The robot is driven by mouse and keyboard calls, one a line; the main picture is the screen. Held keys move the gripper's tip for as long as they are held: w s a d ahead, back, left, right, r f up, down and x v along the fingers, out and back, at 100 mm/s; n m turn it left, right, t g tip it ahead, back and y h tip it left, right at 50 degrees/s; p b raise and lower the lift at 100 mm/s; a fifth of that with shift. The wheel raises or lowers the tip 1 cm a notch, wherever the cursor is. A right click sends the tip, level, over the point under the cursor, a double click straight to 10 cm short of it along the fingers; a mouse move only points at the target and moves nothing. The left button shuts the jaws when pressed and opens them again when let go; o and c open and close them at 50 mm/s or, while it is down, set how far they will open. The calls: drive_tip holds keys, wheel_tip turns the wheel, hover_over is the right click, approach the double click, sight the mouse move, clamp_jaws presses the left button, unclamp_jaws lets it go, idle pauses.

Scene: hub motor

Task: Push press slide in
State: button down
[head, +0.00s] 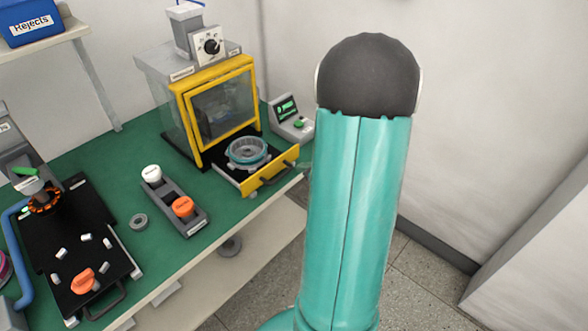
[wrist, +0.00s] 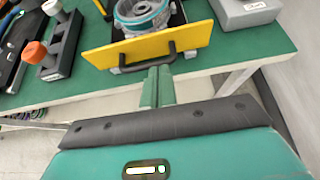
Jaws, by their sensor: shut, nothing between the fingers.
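The press (head: 210,100) has a yellow frame with a clear window. Its slide is pulled out, with a yellow front panel (head: 270,171) and a dark handle (head: 276,177). A round metal hub part (head: 247,151) with a teal rim sits on the slide; it also shows in the wrist view (wrist: 143,14). In the wrist view the yellow panel (wrist: 140,50) and handle (wrist: 146,62) lie just beyond my gripper (wrist: 158,72). My green fingers are shut and empty, pointing at the handle; whether they touch it I cannot tell. My arm hides most of the gripper in the head view.
A grey box with a green display (head: 290,118) stands right of the press. A dark stand with white and orange knobs (head: 172,198) is left of the slide, near a small ring (head: 139,221). A black tray with small parts (head: 70,250) lies further left.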

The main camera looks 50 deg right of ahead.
sight(279, 165)
drive_tip(key=x, duration=0.9)
drive_tip(key=shift+a, duration=0.15)
drive_tip(key=shift+r, duration=0.1)
